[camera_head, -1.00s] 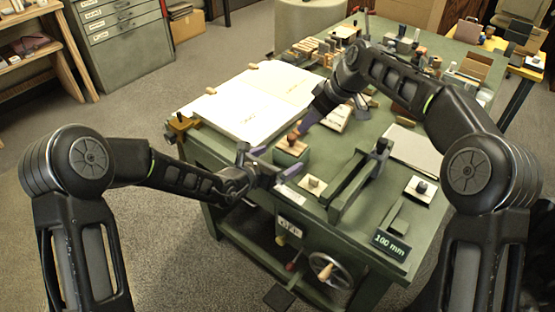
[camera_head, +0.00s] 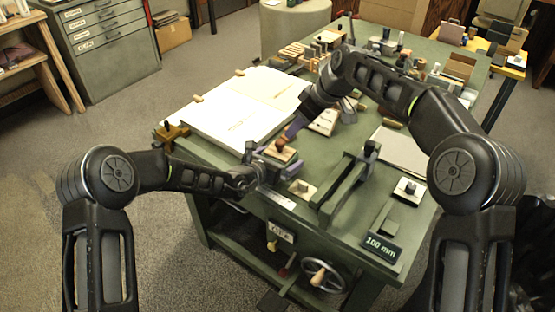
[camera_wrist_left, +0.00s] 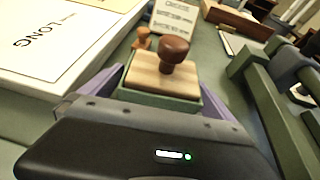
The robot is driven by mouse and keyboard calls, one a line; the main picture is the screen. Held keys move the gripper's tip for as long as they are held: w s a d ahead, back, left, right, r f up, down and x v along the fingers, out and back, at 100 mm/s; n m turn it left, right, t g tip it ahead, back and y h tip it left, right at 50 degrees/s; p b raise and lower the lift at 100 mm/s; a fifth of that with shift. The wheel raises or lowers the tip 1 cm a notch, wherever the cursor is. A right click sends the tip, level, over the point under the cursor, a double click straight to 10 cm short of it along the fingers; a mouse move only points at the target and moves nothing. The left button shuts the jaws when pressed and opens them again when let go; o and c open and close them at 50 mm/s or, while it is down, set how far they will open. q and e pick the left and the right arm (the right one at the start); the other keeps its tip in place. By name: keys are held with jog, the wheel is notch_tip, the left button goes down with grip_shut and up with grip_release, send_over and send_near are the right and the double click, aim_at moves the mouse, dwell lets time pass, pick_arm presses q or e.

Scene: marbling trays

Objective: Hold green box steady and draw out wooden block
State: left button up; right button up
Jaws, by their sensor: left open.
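The wooden block (camera_wrist_left: 163,78), a pale slab with a round dark brown knob (camera_wrist_left: 174,50), sits in the top of the green box (camera_wrist_left: 158,101). In the head view the knob (camera_head: 281,145) shows above the block (camera_head: 280,154). My left gripper (camera_head: 268,163) is open, with its purple fingers on either side of the green box in the left wrist view (camera_wrist_left: 157,95). I cannot tell whether both fingers touch it. My right gripper (camera_head: 292,131) points down from the upper right, its purple tips close to the knob; its opening is unclear.
A white paper tray (camera_head: 235,115) lies to the left. A green clamp-like frame (camera_head: 345,185) stands right of the box. A small orange-knobbed stamp (camera_wrist_left: 143,38) stands behind the box. Many small tools and blocks crowd the table's far end.

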pick_arm(q)
jog(key=shift+c, duration=0.6)
jog(key=c, duration=1.4)
jog(key=shift+o, duration=0.2)
